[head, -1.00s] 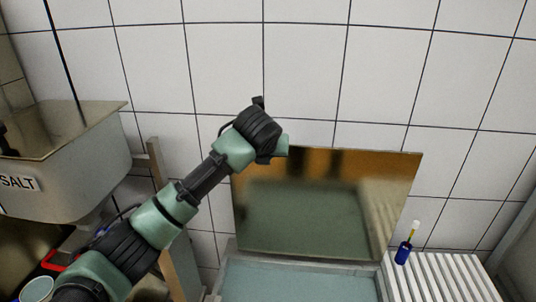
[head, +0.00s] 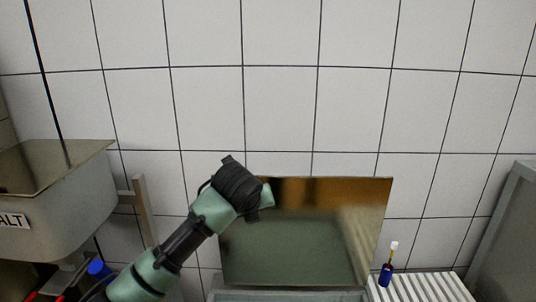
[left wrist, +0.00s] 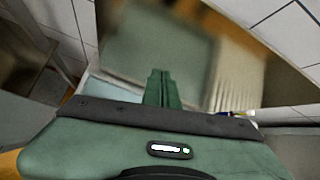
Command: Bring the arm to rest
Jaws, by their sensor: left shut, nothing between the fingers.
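My left arm comes in from the lower left in the head view, its green and black wrist (head: 238,190) overlapping the upper left of a reflective panel. The gripper end points away and is mostly hidden there. In the left wrist view my left gripper (left wrist: 162,78) has its two green fingers together, with nothing between them. My right gripper is in neither view.
The reflective panel (head: 325,235) stands upright against the tiled wall. A salt bin (head: 65,205) is at left. The wall above is clear.

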